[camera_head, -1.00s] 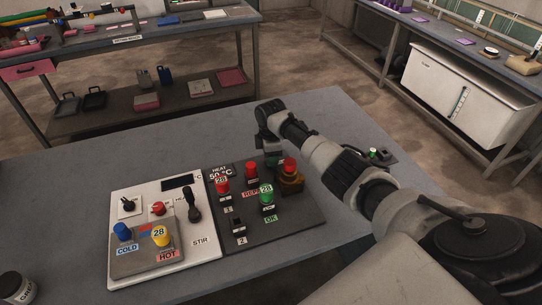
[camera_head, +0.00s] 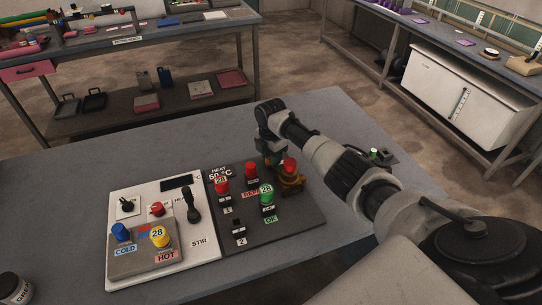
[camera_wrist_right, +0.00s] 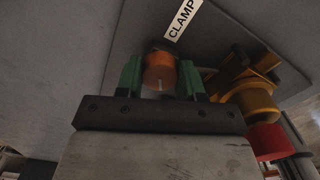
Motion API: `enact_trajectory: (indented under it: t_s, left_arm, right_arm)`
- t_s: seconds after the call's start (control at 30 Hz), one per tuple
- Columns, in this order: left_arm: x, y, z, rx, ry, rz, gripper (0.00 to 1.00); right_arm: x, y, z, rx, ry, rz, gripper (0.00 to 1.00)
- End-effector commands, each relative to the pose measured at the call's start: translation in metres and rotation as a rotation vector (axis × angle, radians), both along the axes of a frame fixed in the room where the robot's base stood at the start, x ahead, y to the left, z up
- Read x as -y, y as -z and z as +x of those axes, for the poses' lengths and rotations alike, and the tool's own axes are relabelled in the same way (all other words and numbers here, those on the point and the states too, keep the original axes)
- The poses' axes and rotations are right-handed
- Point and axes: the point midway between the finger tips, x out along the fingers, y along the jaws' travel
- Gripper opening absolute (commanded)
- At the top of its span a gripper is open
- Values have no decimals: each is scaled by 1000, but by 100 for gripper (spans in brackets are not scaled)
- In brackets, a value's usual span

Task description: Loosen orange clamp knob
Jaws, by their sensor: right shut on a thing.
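The orange clamp knob (camera_wrist_right: 159,72) sits between the two green fingers of my right gripper (camera_wrist_right: 160,80) in the right wrist view. A "CLAMP" label (camera_wrist_right: 182,20) is on the dark panel just past it. My right gripper also shows in the head view (camera_head: 272,158), pointing down at the far edge of the dark panel (camera_head: 291,215). It is shut on the knob. In the head view the knob is hidden behind the gripper and the nearby controls. My left gripper is not in view.
Red buttons (camera_head: 222,187) and a green button (camera_head: 267,196) stand on the same panel. A black lever (camera_head: 190,203) rises from the white panel. The table (camera_head: 70,190) left of the panels is mostly clear.

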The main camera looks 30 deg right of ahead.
Motion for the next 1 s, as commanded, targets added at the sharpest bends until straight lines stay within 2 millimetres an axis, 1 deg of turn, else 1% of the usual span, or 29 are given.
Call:
enact_trajectory:
  t_s: [0.37,0.4,0.53,0.57,0.87,0.97,1.0]
  left_arm:
    - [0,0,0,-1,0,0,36]
    - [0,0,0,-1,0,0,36]
    - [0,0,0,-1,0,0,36]
    - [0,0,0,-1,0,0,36]
    - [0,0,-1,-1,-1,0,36]
    - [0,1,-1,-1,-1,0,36]
    - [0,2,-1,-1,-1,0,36]
  right_arm:
    - [-1,-2,1,5,-8,1,14]
    - [-1,-2,1,5,-8,0,41]
    - [0,-1,1,3,-7,-1,61]
    - [0,-1,1,3,-7,-1,63]
    - [0,-3,1,2,-5,-1,63]
    - [0,-12,1,4,-6,0,63]
    - [0,-18,1,5,-6,-1,63]
